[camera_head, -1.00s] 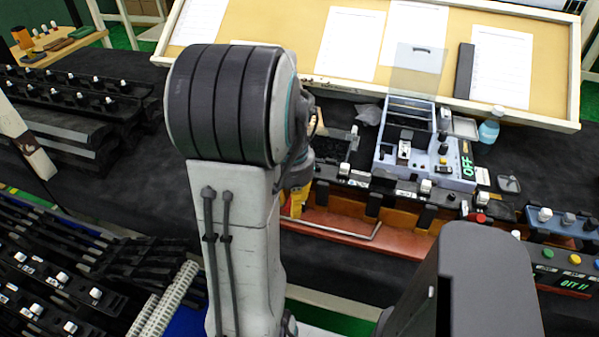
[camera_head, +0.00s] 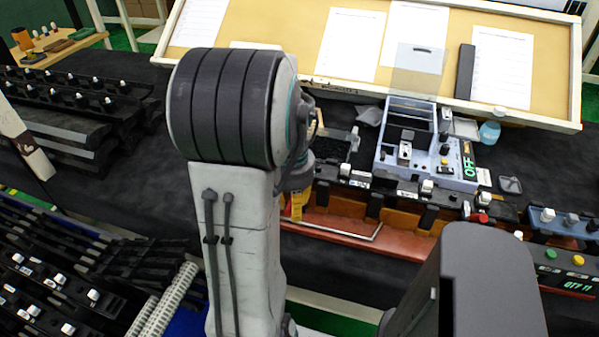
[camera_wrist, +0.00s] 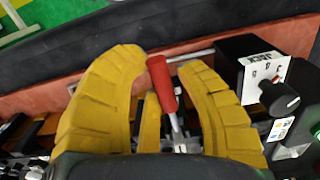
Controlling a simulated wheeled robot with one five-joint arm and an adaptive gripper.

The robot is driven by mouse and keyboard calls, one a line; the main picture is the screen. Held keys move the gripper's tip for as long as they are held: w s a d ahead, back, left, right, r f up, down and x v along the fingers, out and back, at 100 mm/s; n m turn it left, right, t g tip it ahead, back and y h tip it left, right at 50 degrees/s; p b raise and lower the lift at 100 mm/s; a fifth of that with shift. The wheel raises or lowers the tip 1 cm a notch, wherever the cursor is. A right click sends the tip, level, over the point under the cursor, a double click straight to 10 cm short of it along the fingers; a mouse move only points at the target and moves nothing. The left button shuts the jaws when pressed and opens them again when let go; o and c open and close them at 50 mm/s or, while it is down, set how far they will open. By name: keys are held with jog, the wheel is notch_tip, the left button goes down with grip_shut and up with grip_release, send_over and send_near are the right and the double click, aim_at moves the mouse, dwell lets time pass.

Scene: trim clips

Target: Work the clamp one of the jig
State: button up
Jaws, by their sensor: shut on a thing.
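My gripper (camera_wrist: 165,105) has two yellow, curved fingers, one on each side of a red clamp handle (camera_wrist: 161,82). They are shut on this handle, which stands up tilted on a thin metal lever (camera_wrist: 177,128). The lever's base is partly hidden by the fingers and the wrist. In the head view, a bit of my yellow gripper (camera_head: 297,205) shows behind my arm, at the left end of the jig's red-brown base (camera_head: 340,227). The handle itself is hidden there.
Right of the handle in the wrist view stands a black box with a white labelled plate (camera_wrist: 262,78) and a dark knob (camera_wrist: 279,97). A blue-grey device with a green OFF sign (camera_head: 468,160) stands behind the jig. A button panel (camera_head: 568,265) is at right.

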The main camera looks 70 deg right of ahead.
jog(key=shift+w+d+f+b, duration=0.1)
jog(key=shift+d+f+b, duration=0.2)
jog(key=shift+f+b, duration=0.2)
jog(key=shift+c, duration=0.2)
jog(key=o, duration=0.4)
dwell(0.5)
